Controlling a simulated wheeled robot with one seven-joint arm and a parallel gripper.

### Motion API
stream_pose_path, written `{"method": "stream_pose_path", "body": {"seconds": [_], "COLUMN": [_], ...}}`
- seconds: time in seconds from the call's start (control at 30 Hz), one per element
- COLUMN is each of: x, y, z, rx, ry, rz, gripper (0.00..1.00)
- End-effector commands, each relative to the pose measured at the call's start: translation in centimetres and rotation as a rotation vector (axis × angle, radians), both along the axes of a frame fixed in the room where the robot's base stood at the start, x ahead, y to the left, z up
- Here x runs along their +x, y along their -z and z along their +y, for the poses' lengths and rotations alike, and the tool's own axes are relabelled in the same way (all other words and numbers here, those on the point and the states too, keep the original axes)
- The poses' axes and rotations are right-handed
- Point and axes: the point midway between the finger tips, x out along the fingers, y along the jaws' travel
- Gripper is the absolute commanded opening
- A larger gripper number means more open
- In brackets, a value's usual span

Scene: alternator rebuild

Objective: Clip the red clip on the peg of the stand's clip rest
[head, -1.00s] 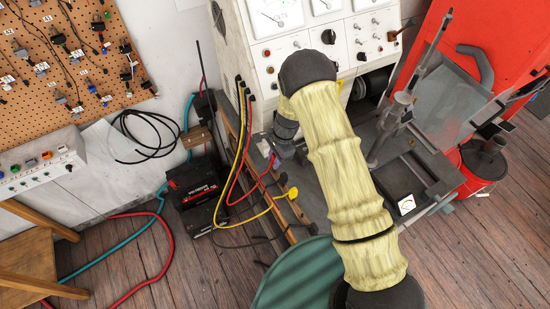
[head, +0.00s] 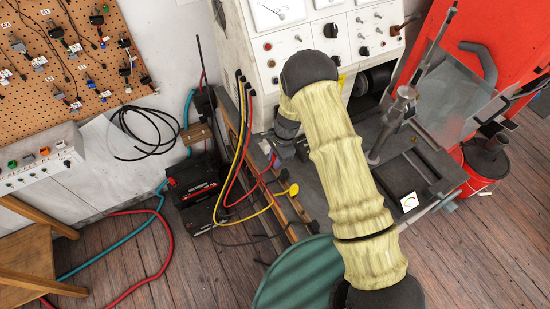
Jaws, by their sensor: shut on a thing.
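My gripper (head: 276,150) is at the lower left of the test stand (head: 283,48), small and partly hidden by its own wrist and my arm. It is shut on the red clip (head: 274,161), which shows only as a small red patch. The red cable runs from the clip in a loop up to the stand's front panel. The clip is above the bench edge beside the wooden rail (head: 262,178). I cannot make out the clip rest or its peg, nor whether the clip touches it.
A yellow clip (head: 293,188) on a yellow cable is at the rail, just below right of my gripper. A black battery (head: 193,187) stands on the floor to the left. A green round drum top (head: 290,278) is in front. The red cabinet (head: 505,45) is at right.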

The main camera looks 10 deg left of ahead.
Motion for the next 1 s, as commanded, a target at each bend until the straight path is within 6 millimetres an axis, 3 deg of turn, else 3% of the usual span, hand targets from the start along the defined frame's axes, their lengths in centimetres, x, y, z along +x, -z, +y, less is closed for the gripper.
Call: {"method": "stream_pose_path", "body": {"seconds": [0.17,0.2,0.3,0.33,0.63,1.0], "x": [0.0,0.0,0.0,0.0,0.0,0.0], "y": [0.0,0.0,0.0,0.0,-0.4,-4.8], "z": [0.0,0.0,0.0,0.0,0.0,0.0], "rx": [0.0,0.0,0.0,0.0,0.001,0.001], "ry": [0.0,0.0,0.0,0.0,0.0,0.0], "rz": [0.0,0.0,0.0,0.0,-0.001,-0.001], "gripper": [0.12,0.27,0.47,0.49,0.49,0.49]}}
